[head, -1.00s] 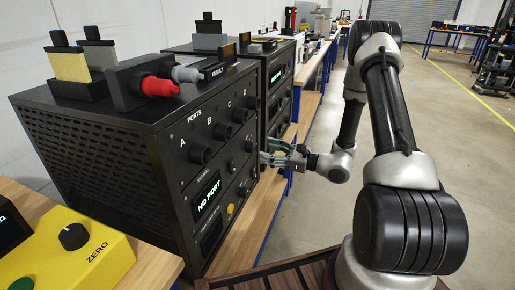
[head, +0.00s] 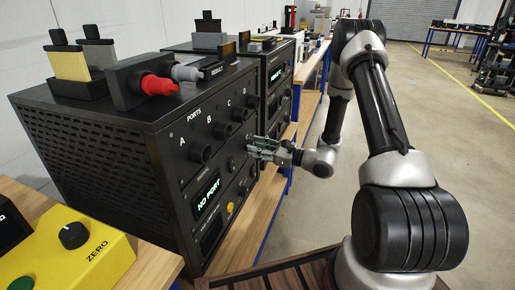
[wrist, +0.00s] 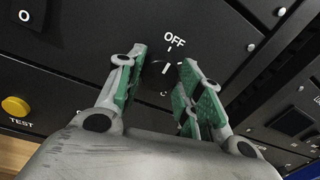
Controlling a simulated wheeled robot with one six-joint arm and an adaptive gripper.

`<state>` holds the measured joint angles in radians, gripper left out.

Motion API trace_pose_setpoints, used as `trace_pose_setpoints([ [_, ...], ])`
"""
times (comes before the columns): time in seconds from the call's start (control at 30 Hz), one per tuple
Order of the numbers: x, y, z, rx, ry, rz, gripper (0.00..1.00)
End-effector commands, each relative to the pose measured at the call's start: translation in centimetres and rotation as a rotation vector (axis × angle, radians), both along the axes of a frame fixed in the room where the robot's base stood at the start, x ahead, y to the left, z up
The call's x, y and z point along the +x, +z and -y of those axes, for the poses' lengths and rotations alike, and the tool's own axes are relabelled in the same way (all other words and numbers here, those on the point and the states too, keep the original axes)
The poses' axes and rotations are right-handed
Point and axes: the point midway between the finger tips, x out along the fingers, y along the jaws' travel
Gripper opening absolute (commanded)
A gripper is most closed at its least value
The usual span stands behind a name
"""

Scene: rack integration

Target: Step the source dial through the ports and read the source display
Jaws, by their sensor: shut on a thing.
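The black source dial (wrist: 158,72) sits on the front panel just under the OFF label in the wrist view. Its white mark appears to point toward OFF. My gripper (wrist: 163,78) has its green-padded fingers on either side of the dial, shut on it. In the head view my gripper (head: 256,146) is at the panel's right part, hiding most of the dial. The source display (head: 207,194) reads NO PORT in pale letters. The ports, labelled A (head: 201,151) to D (head: 252,101), run in a row along the panel's upper part.
A yellow TEST button (wrist: 15,106) is left of my gripper. Red and grey connectors (head: 160,85) lie on top of the black unit. A second rack unit (head: 275,70) stands just behind. A yellow ZERO box (head: 85,250) is at the front left. The floor at right is open.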

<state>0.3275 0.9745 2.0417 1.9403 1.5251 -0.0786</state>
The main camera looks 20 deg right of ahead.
Motion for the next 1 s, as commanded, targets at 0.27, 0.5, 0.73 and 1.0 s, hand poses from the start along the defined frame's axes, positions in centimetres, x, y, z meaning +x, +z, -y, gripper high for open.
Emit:
trace_pose_setpoints([
  [0.27, -0.03, 0.01, -0.03, 0.03, 0.001, -0.041, 0.13],
  [0.5, 0.03, 0.04, -0.02, 0.118, 0.001, -0.163, 0.13],
  [0.73, 0.08, 0.11, 0.01, 0.24, 0.0, -0.329, 0.13],
  [1.0, 0.11, 0.09, 0.04, 0.372, 0.001, -0.514, 0.13],
])
